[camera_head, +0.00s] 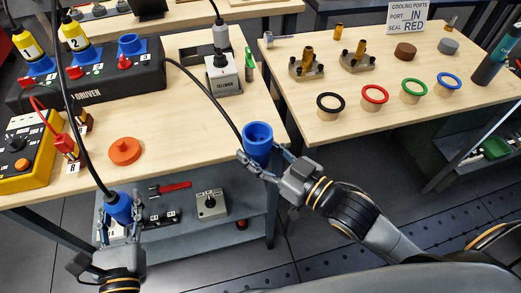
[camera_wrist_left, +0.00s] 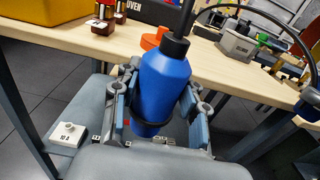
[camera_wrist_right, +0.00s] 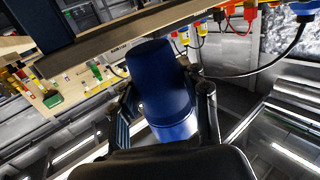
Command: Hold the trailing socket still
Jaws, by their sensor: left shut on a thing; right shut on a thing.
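A blue trailing socket (camera_head: 257,140) with an open round mouth is at the table's right front corner in the head view. A black cable runs to it from the black drive box. My right gripper (camera_head: 266,163) is shut around it; the right wrist view shows its blue body (camera_wrist_right: 162,85) between the fingers. A second blue connector (camera_head: 119,207), with a black cable from its top, is in front of the table's front edge. My left gripper (camera_head: 120,228) is shut on it; the left wrist view shows it upright between the fingers (camera_wrist_left: 163,85). The two connectors are apart.
The wooden table (camera_head: 195,135) holds the black drive box (camera_head: 90,80), an orange disc (camera_head: 124,151), a yellow meter (camera_head: 25,150) and a grey Selurion box (camera_head: 222,75). Coloured rings lie on the right table (camera_head: 340,130). A grey lower shelf (camera_head: 235,225) holds a small box.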

